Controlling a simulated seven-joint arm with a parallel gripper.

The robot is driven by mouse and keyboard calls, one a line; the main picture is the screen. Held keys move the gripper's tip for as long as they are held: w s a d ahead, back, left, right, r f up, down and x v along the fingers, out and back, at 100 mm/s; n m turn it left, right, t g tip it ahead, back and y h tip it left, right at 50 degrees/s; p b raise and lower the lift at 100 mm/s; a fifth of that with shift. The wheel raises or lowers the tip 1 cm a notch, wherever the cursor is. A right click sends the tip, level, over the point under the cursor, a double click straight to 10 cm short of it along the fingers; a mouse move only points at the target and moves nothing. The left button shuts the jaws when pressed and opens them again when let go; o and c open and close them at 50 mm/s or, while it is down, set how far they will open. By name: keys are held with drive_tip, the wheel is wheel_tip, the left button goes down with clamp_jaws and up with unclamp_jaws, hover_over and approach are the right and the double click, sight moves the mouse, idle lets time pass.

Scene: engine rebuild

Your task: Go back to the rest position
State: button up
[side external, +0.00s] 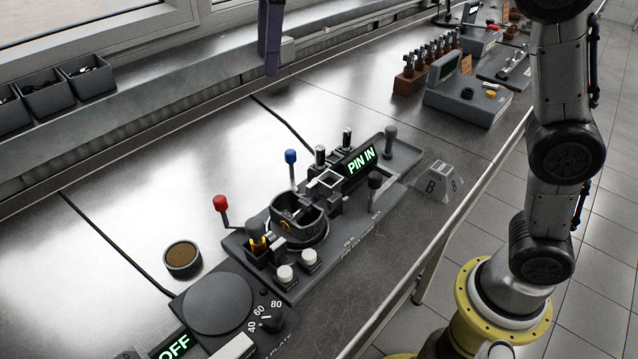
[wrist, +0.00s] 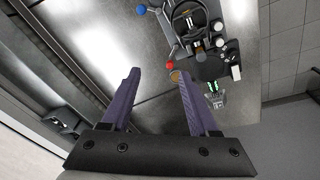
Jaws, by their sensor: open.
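My gripper (wrist: 154,97) is open and empty, its two purple fingers apart in the wrist view. In the side external view, part of a purple finger (side external: 270,38) shows at the top edge, high above the bench and near the back ledge. The rest of the gripper is out of that frame. A dark ring-shaped part (side external: 297,219) sits in the fixture's middle.
A hot plate (side external: 217,304) with a lit "OFF" display (side external: 174,346) is at the front. A round brown-filled dish (side external: 183,258) lies beside it. A block marked B (side external: 438,183) is right of the fixture. Bins (side external: 47,97) line the back ledge. The bench's back middle is clear.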

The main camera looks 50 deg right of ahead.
drive_tip(key=s+d+f+m+t, duration=0.1)
drive_tip(key=s+d+m, duration=0.2)
drive_tip(key=s+d, duration=0.4)
drive_tip(key=s+d+m+t, duration=0.1)
drive_tip(key=s+d+m, duration=0.3)
drive_tip(key=s, duration=0.6)
drive_tip(key=s+d+f+m+t, duration=0.1)
drive_tip(key=s+f+m, duration=0.1)
drive_tip(key=s+f, duration=0.2)
drive_tip(key=s+d+f+m, duration=0.2)
drive_tip(key=s+f, duration=0.1)
drive_tip(key=f, duration=0.7)
drive_tip(key=shift+s+f+m+t+h, duration=0.3)
drive_tip(key=shift+s+f+m+t, duration=0.1)
drive_tip(key=shift+d, duration=0.1)
